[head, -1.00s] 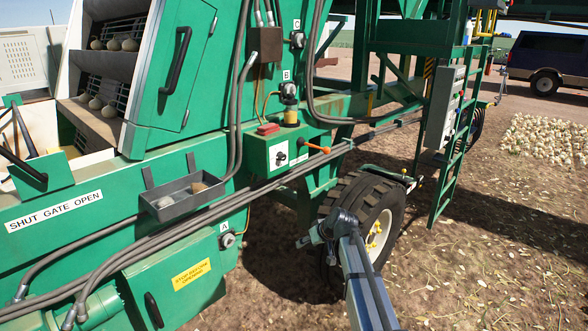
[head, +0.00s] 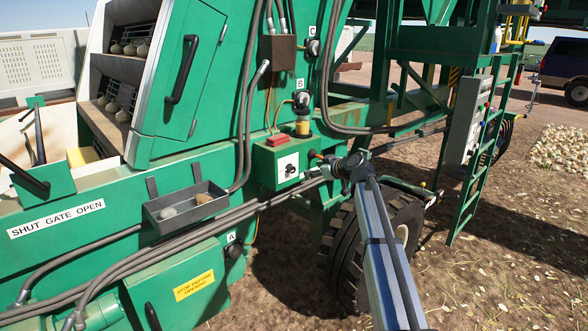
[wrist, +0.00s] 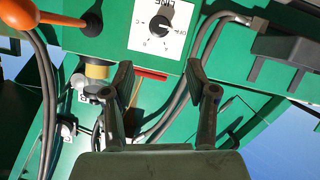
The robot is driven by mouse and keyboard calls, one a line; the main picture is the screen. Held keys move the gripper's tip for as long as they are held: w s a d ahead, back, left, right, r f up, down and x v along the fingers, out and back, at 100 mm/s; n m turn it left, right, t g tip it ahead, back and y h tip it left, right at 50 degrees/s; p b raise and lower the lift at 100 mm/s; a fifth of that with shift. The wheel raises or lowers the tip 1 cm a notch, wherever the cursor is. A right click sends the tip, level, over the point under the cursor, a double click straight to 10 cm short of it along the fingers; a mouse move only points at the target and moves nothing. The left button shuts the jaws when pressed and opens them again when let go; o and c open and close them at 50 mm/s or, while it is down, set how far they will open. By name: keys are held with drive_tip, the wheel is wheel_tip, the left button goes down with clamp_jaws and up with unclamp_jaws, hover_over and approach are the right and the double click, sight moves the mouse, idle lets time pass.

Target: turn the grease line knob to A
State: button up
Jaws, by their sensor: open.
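The grease line knob (head: 290,169) is small and black on a white plate on the front of a green box. In the wrist view, the knob (wrist: 160,25) appears upside down on its lettered plate (wrist: 143,40). Its white mark seems to point right, toward lettering too small to read surely. My gripper (head: 342,168) is right of the box in the head view. In the wrist view, my gripper (wrist: 158,80) has its two fingers spread wide with nothing between them. The knob shows beyond the fingertips, apart from them.
An orange-ended lever (wrist: 38,18) sticks out beside the plate. An amber cup (head: 302,126) and a red piece (head: 278,140) are above the box. Grey hoses (head: 255,205) run below it, near a grey tray (head: 187,203). A tyre (head: 345,245) stands below my arm.

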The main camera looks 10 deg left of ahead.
sight(293, 169)
drive_tip(key=p+x, duration=0.4)
drive_tip(key=x, duration=1)
drive_tip(key=shift+w, duration=0.1)
clamp_jaws()
